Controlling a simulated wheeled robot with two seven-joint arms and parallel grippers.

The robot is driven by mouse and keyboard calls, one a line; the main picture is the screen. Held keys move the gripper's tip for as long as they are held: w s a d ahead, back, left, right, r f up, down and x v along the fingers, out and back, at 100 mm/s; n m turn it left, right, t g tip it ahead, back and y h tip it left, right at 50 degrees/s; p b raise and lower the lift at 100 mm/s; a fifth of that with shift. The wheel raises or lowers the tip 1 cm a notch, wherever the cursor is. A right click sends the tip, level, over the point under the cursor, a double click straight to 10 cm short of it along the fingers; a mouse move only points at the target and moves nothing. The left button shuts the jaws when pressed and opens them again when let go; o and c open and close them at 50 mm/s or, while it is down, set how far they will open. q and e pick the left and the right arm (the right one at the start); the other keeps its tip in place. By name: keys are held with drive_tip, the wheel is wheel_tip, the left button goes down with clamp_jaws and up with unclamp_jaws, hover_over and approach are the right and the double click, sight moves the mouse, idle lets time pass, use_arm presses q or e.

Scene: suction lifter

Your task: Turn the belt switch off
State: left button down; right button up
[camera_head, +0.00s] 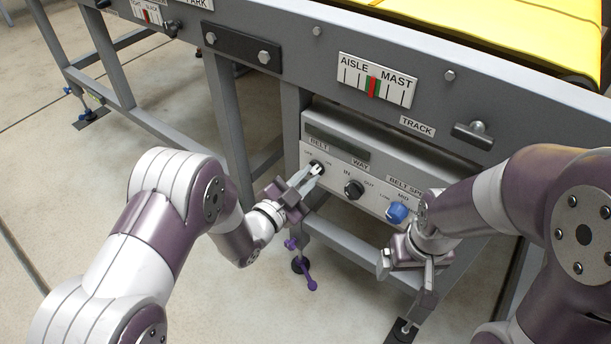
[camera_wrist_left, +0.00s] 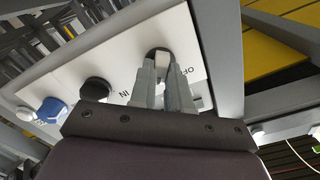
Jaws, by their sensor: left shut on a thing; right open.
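The belt switch (camera_wrist_left: 161,60) is a dark round knob with a light grip, at the left end of the grey control panel (camera_head: 330,189) under the BELT label. My left gripper (camera_head: 316,170) is at this switch, its fingers shut on the grip; the fingers hide most of it in the head view. In the left wrist view the left gripper's fingertips (camera_wrist_left: 163,68) sit on either side of the light grip, beside the OFF lettering. The switch's exact setting cannot be told. My right gripper (camera_head: 406,272) is open and empty, below the panel's right part.
A black WAY knob (camera_head: 354,189) and a blue belt speed knob (camera_head: 397,212) sit right of the switch. The grey frame carries an AISLE MAST gauge (camera_head: 377,80) and a TRACK handle (camera_head: 474,133).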

use_arm(q)
drive_tip(key=n+p, duration=0.2)
drive_tip(key=n, duration=0.2)
drive_tip(key=shift+n, duration=0.3)
drive_tip(key=n+p, duration=0.1)
drive_tip(key=n, duration=0.2)
drive_tip(key=shift+n, duration=0.4)
drive_tip(key=n+p, duration=0.2)
drive_tip(key=n, duration=0.2)
drive_tip(key=shift+n+p, duration=0.8)
drive_tip(key=shift+n, duration=0.9)
drive_tip(key=shift+f, duration=0.1)
drive_tip(key=c, duration=1.1)
unclamp_jaws()
